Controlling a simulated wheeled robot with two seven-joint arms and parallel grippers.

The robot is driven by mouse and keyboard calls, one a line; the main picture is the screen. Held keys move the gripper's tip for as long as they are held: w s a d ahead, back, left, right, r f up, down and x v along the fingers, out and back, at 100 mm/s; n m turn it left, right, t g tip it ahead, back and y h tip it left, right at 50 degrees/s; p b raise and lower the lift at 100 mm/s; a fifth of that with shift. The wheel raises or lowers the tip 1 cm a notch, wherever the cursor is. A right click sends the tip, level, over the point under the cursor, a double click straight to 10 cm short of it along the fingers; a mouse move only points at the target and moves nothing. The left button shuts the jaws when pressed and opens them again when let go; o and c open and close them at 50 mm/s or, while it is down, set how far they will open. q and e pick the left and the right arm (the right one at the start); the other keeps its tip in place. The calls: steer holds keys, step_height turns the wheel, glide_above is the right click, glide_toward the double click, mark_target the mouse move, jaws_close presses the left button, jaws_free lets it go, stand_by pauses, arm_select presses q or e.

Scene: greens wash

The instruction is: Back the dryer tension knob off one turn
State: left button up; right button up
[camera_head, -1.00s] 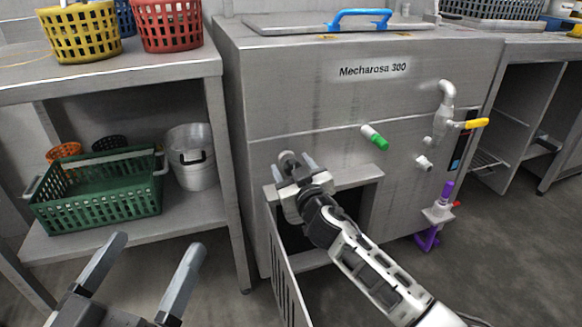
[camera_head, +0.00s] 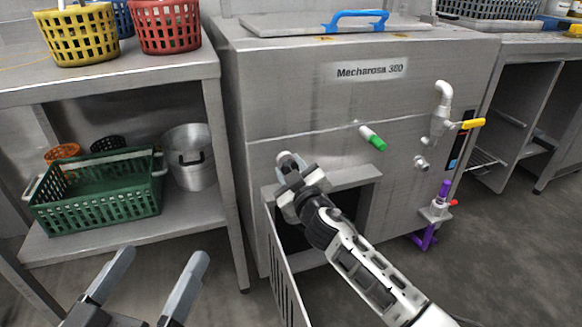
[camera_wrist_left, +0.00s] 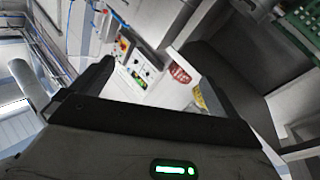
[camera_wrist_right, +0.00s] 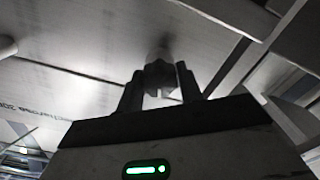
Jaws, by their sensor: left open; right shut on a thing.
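The tension knob (camera_head: 287,158) is a small grey knob on the front of the steel Mecharosa 300 machine (camera_head: 330,105), above the open lower compartment. My right gripper (camera_head: 295,170) is shut on it, and its body covers part of the knob. In the right wrist view the knob (camera_wrist_right: 159,74) sits between the two dark fingers against the grey panel. Any marking on the knob cannot be read. My left gripper (camera_head: 160,258) is open and empty, low at the left in front of the shelf. Its spread fingers also show in the left wrist view (camera_wrist_left: 148,85).
A slotted door (camera_head: 285,265) hangs open below my right gripper. A shelf with a green crate (camera_head: 100,190) stands left.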

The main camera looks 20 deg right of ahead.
steer(key=n+p, duration=0.1)
steer(key=n, duration=0.5)
steer(key=shift+n, duration=0.3)
steer(key=n+p, duration=0.1)
steer(key=n, duration=0.3)
steer(key=shift+n, duration=0.3)
steer(key=n, duration=0.2)
steer(key=shift+n+p, duration=0.3)
steer(key=shift+n, duration=0.1)
steer(key=n, duration=0.2)
steer(key=shift+n+p, duration=0.3)
steer(key=n, duration=0.2)
steer(key=shift+n+p, duration=0.35)
steer(key=shift+n, duration=0.05)
steer(key=n+p, duration=0.1)
steer(key=n, duration=0.4)
steer(key=shift+f+n+p, duration=0.1)
steer(key=shift+n+p, duration=0.25)
steer(key=shift+n, duration=0.05)
arm_select(q)
steer(key=f+g, duration=0.1)
steer(key=s+f+g+y, duration=0.1)
steer(key=f, duration=0.1)
steer(key=s+f+g+y, duration=0.1)
steer(key=shift+a+f+n, duration=0.15)
steer(key=shift+f+n, duration=0.2)
steer(key=shift+n, duration=0.05)
arm_select(e)
steer(key=shift+n, duration=0.3)
